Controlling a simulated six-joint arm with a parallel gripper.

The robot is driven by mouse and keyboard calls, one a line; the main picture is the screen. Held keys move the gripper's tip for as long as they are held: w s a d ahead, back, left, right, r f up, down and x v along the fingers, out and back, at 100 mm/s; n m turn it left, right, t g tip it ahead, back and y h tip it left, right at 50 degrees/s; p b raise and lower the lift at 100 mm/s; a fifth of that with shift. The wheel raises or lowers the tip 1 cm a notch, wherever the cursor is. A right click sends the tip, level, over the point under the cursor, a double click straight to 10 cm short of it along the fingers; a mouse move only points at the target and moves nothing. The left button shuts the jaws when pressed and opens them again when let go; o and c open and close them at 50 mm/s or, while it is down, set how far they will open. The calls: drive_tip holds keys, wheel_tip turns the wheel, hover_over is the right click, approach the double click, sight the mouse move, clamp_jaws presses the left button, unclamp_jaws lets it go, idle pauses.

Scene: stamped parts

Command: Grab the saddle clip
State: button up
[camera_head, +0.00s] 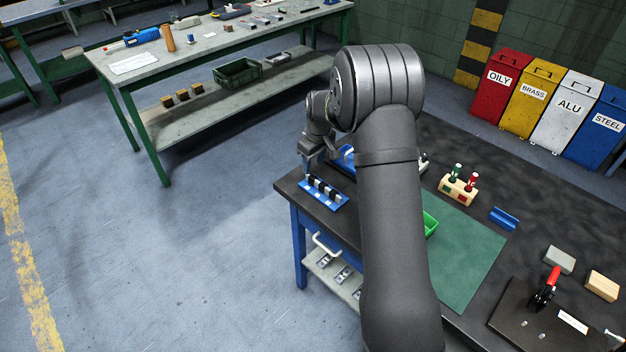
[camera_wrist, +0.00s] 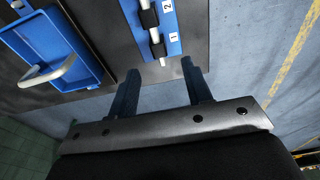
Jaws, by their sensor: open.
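A pale, bent strip (camera_wrist: 50,74) that looks like the saddle clip lies at the blue tray (camera_wrist: 58,36) on the left of the wrist view. Its exact shape is hard to make out. My gripper (camera_wrist: 158,72) is open, with two dark blue fingers apart and nothing between them. It is to the right of the strip in that view, clear of it. In the head view my gripper (camera_head: 308,160) is over the bench's far left end, and my arm partly hides the tray (camera_head: 346,150).
A blue plate (camera_wrist: 173,45) with a pale rod, black collars and number labels lies just ahead of the fingers, near the bench edge.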

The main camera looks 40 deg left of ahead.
sight(313, 177)
drive_tip(key=shift+a+f, duration=0.2)
drive_tip(key=shift+f, duration=3.1)
clamp_jaws()
